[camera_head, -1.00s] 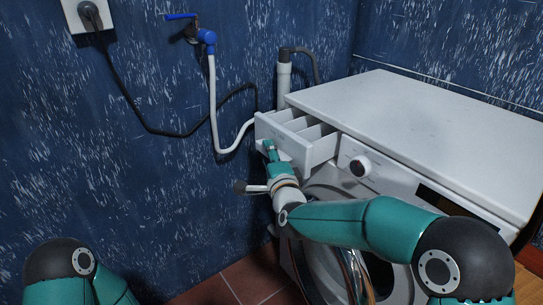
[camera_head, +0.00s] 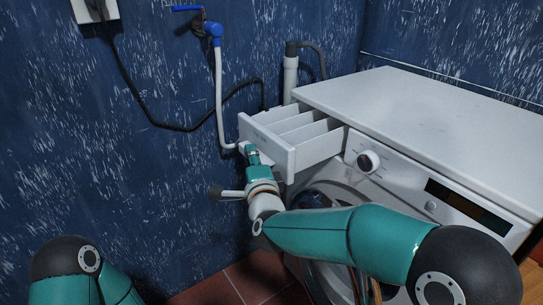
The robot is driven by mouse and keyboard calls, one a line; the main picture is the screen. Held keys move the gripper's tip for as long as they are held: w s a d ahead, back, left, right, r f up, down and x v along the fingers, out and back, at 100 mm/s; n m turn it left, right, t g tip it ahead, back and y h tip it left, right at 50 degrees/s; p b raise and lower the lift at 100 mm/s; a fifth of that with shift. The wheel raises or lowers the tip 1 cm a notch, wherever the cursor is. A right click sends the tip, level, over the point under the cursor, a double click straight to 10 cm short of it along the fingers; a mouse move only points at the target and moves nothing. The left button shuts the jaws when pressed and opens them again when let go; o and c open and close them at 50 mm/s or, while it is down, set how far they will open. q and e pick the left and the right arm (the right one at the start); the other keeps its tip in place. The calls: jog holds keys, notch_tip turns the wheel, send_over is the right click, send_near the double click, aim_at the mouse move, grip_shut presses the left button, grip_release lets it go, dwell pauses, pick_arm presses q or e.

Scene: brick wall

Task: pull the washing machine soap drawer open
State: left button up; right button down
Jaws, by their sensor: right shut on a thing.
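The white washing machine (camera_head: 420,112) stands at the right. Its soap drawer (camera_head: 275,151) sticks well out of the front at the upper left corner, and its compartments show from above. My right gripper (camera_head: 251,152) is at the drawer's front panel, shut on its lower edge or handle; the fingertips are partly hidden there. My left gripper is outside the picture; only part of my left arm shows at the lower left.
A round knob (camera_head: 367,161) and a dark display (camera_head: 468,207) are on the machine's front, right of the drawer. A white hose (camera_head: 220,95) hangs from a blue tap (camera_head: 212,30) on the blue wall, passing close behind the drawer. Red tiles (camera_head: 258,275) show below.

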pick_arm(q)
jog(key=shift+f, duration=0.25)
pick_arm(e)
jog(key=shift+s+a+f, duration=0.5)
jog(key=shift+s+a, duration=0.1)
jog(key=shift+a, duration=0.2)
jog(key=c, duration=1)
grip_release()
jog(key=shift+c, duration=0.2)
jog(key=shift+r, duration=0.15)
jog(key=shift+r, duration=0.1)
jog(key=shift+s+d, duration=0.15)
jog(key=shift+s, duration=0.45)
jog(key=v, duration=1)
jog(key=shift+s+d, duration=0.2)
jog(key=shift+s, duration=0.1)
